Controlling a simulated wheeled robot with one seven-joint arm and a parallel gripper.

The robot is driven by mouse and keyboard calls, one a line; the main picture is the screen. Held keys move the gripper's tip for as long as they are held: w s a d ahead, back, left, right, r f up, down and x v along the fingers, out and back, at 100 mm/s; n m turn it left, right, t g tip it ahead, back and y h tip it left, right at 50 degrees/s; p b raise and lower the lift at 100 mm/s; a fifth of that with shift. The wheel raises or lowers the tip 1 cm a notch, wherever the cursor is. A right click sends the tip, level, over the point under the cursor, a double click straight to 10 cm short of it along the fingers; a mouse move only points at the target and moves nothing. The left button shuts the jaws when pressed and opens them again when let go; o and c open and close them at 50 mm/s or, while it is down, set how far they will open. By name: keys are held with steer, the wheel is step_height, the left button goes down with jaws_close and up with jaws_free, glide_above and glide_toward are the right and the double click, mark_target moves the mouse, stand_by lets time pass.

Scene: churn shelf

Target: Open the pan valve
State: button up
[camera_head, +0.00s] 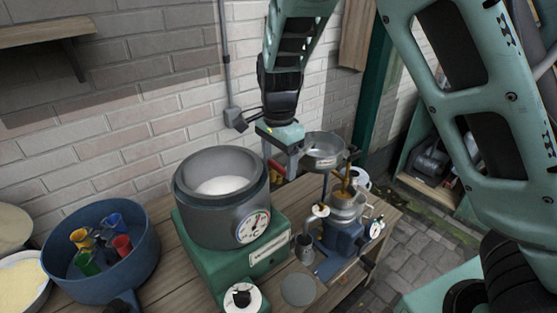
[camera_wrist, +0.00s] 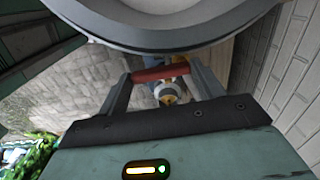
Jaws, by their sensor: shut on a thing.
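A shallow grey metal pan (camera_head: 325,149) sits on a stand above a blue separator-like machine (camera_head: 340,237). Its curved rim and underside fill the top of the wrist view (camera_wrist: 165,22). My gripper (camera_head: 284,165) is at the pan's left side, pointing down. In the wrist view my gripper (camera_wrist: 162,76) is shut on a red valve handle (camera_wrist: 158,74), which spans crosswise between the two fingers just below the pan. In the head view the handle is mostly hidden by my gripper. How far the valve is turned cannot be told.
A large grey pot (camera_head: 188,215) with white contents stands on a green scale (camera_head: 195,258) left of my gripper. A blue tub (camera_head: 62,272) holds several coloured cups. A small metal cup (camera_head: 304,248) stands beside the machine. A brick wall is close behind.

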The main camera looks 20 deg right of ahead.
steer(key=shift+w+d+n+b, duration=0.1)
steer(key=shift+w+d+n, duration=0.35)
steer(key=shift+n, duration=2.5)
steer(key=shift+w+d+n+b, duration=0.15)
steer(key=shift+w+n, duration=0.6)
steer(key=shift+n, duration=2.15)
steer(key=shift+w+d+n+b, duration=0.1)
steer(key=shift+w+d+n, duration=0.4)
steer(key=shift+n, duration=2.45)
steer(key=shift+w+a, duration=0.15)
steer(key=shift+a, duration=0.05)
steer(key=o, duration=1)
steer(key=shift+r, duration=0.1)
step_height(320, 180, up, 17)
steer(key=b, duration=0.2)
steer(key=shift+r+b, duration=0.15)
steer(key=shift+b, duration=0.2)
